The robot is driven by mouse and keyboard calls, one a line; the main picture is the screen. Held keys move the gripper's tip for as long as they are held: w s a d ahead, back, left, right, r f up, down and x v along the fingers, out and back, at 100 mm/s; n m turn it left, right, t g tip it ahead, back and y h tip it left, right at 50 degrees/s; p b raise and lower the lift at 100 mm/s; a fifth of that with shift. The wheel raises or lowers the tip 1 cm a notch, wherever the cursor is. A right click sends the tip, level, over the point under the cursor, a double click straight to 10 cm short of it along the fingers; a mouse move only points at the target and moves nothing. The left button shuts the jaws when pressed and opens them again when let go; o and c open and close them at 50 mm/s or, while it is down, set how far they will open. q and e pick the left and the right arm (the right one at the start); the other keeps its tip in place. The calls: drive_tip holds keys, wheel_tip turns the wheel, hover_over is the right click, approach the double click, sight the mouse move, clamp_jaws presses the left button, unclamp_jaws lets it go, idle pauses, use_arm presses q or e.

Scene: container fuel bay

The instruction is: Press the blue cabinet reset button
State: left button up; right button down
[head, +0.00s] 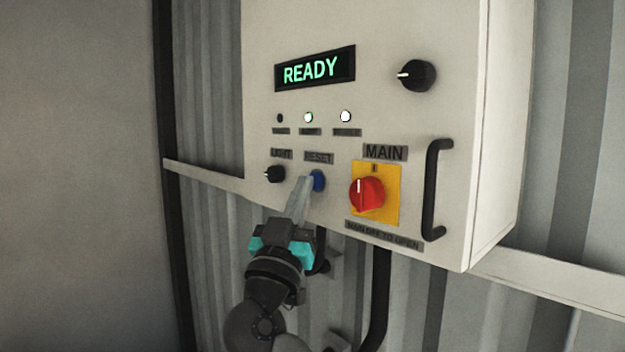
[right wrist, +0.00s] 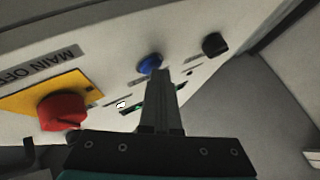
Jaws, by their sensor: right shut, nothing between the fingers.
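The blue reset button (head: 319,181) is on the front of the light grey cabinet (head: 380,25), under a label reading RESET. My right gripper (head: 304,181) is shut and empty, its fingertips in front of the button's left part in the head view. The right wrist view shows the blue button (right wrist: 150,63) just beyond the tips of the shut fingers (right wrist: 160,74). I cannot tell whether the tips touch it. My left gripper is in neither view.
A red MAIN switch (head: 367,193) on a yellow plate is right of the button. A black LIGHT knob (head: 274,174) is left. A black handle (head: 436,190) stands out at the right. The display (head: 314,68) reads READY; two of the three lamps below look lit.

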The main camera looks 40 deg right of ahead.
idle(0.5)
drive_tip(key=shift+a, duration=0.8)
drive_tip(key=shift+s+a, duration=0.15)
drive_tip(key=shift+a, duration=1.1)
drive_tip(key=shift+s+a, duration=0.1)
drive_tip(key=shift+a, duration=1.15)
drive_tip(key=a, duration=0.7)
drive_tip(key=shift+s, duration=0.25)
